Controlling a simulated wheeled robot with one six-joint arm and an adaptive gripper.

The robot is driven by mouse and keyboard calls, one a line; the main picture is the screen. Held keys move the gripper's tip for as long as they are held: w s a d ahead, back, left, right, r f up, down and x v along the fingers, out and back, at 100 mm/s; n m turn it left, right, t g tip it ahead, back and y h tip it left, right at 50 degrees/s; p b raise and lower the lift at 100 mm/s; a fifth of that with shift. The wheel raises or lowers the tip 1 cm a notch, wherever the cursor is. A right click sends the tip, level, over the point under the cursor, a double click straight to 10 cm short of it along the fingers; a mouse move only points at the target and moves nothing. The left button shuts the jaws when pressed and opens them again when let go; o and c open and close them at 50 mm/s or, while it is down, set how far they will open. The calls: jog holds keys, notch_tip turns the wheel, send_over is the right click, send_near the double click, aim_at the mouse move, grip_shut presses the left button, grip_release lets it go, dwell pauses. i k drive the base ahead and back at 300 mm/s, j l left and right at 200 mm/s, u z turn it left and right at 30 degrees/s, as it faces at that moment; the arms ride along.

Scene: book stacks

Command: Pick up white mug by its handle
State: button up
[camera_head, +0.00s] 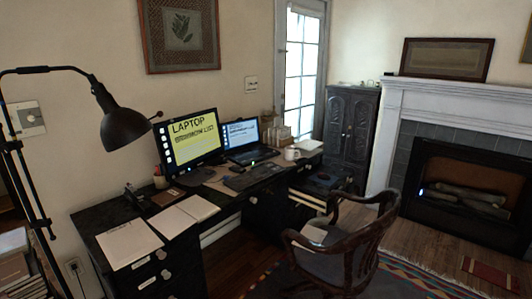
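A white mug (291,154) stands upright on the right part of the dark desk (232,187), to the right of the open laptop (243,139). It is small in this view, and I cannot tell for sure which way its handle points. My gripper is not in view, so how far it is from the mug cannot be seen.
A wooden armchair (345,245) stands in front of the desk's right part. A monitor (188,140), papers (129,243) and a black lamp (125,129) are at the left. A dark cabinet (349,125) and a fireplace (467,185) are at the right. Some floor (428,232) is clear there.

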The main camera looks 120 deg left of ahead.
aim_at(289, 151)
jog(key=u, duration=3.3)
jog(key=i+l+z, duration=0.3)
jog(key=l+z, duration=0.15)
jog(key=i+l+z, duration=0.55)
jog(key=i+z, duration=0.75)
jog(key=i+l, duration=0.15)
jog(key=i, duration=0.75)
jog(key=i+l, duration=0.1)
jog(key=i, duration=0.75)
jog(key=i+j+u, duration=0.1)
jog(key=i+u, duration=0.25)
jog(key=i, duration=0.25)
jog(key=i+l+u, duration=0.1)
jog(key=i+u, duration=0.2)
jog(key=i, duration=0.3)
jog(key=i+l+u, duration=0.2)
jog(key=i+u, duration=0.15)
jog(key=i, duration=0.3)
jog(key=i+j+u, duration=0.2)
jog(key=i+u, duration=1.1)
jog(key=i+l+u, duration=0.3)
jog(key=i+u, duration=0.8)
jog(key=u, duration=0.15)
jog(key=i+u, duration=0.35)
jog(key=i+l+u, duration=0.25)
jog(key=u, duration=0.15)
